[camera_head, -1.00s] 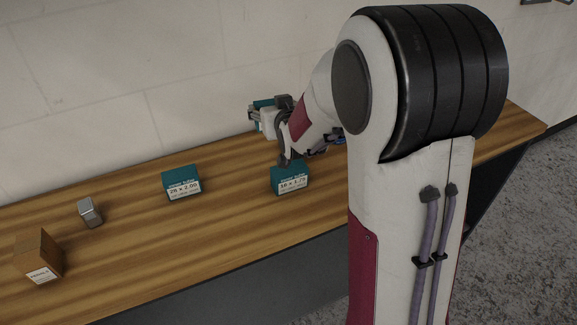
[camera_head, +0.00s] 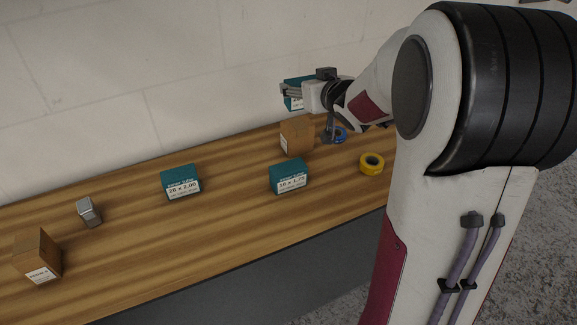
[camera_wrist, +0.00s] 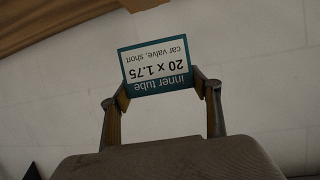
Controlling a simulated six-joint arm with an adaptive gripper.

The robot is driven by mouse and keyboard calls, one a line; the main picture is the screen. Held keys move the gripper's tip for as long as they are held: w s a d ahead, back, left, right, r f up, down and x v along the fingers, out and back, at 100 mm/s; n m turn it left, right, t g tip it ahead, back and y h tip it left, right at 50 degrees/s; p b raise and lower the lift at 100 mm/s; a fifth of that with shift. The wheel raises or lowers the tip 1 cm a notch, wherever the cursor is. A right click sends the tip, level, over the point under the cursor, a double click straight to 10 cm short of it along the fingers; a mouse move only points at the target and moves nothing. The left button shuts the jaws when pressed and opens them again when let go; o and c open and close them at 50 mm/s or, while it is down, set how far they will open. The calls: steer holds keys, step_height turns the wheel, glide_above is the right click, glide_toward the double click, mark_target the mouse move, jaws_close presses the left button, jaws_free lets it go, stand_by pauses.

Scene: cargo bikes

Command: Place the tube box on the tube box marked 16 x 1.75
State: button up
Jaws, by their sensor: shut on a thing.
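My gripper (camera_head: 292,90) is shut on a teal tube box (camera_head: 295,103), held in the air above the back of the bench. In the wrist view this held box (camera_wrist: 156,67) shows its white label, upside down, reading 20 x 1.75, between the two fingers (camera_wrist: 157,88). The teal tube box marked 16 x 1.75 (camera_head: 289,176) stands on the bench, in front of and below my gripper, with its label facing forward. Nothing rests on its top. The held box and this box are well apart.
Another teal box marked 28 x 2.00 (camera_head: 181,182) stands to the left. A brown carton (camera_head: 297,135) stands behind the 16 x 1.75 box. Yellow tape (camera_head: 371,163), blue tape (camera_head: 339,134), a grey metal block (camera_head: 88,212) and a carton (camera_head: 38,257) also stand on the bench (camera_head: 225,215).

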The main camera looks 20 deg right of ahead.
steer(key=shift+s+d+r+n+y, duration=0.5)
steer(key=shift+s+d+r+y, duration=0.1)
steer(key=shift+s+r, duration=0.25)
steer(key=n+y, duration=0.5)
steer(key=y, duration=0.1)
glide_above(291, 168)
step_height(291, 168, down, 3)
steer(key=shift+s+r+g, duration=0.1)
steer(key=shift+r+g, duration=0.1)
steer(key=shift+g, duration=0.2)
steer(key=shift+f, duration=3.15)
steer(key=shift+f+h, duration=0.3)
steer(key=shift+f, duration=1.55)
steer(key=shift+f, duration=0.15)
steer(key=o, duration=1.2)
